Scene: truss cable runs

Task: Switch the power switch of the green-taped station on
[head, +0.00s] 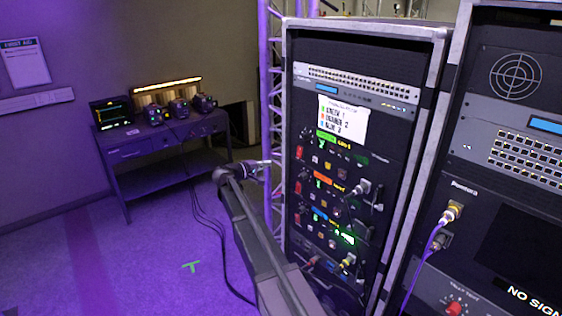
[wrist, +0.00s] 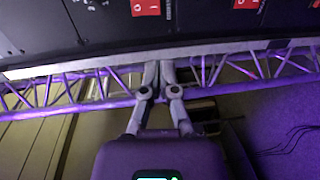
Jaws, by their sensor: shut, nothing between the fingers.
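The green-taped station is the top row of the equipment rack, marked by a green label strip (head: 326,137) in the head view. A red power switch (head: 299,153) sits at the left end of that row; its on or off position is too small to tell. My gripper (head: 266,163) is just left of the rack, apart from its face, in front of the truss. In the wrist view my gripper (wrist: 159,70) has its fingers together and empty. Two red switches, one at the top middle (wrist: 145,7) and one at the top right (wrist: 245,4), show on the panel beyond the fingertips.
Rows with an orange strip (head: 323,176) and a blue strip (head: 319,214) lie below the green one, with plugged cables at right. A paper list (head: 343,120) hangs above. A truss (head: 269,110) stands left of the rack. A side table (head: 165,135) stands at the back left; open floor lies before it.

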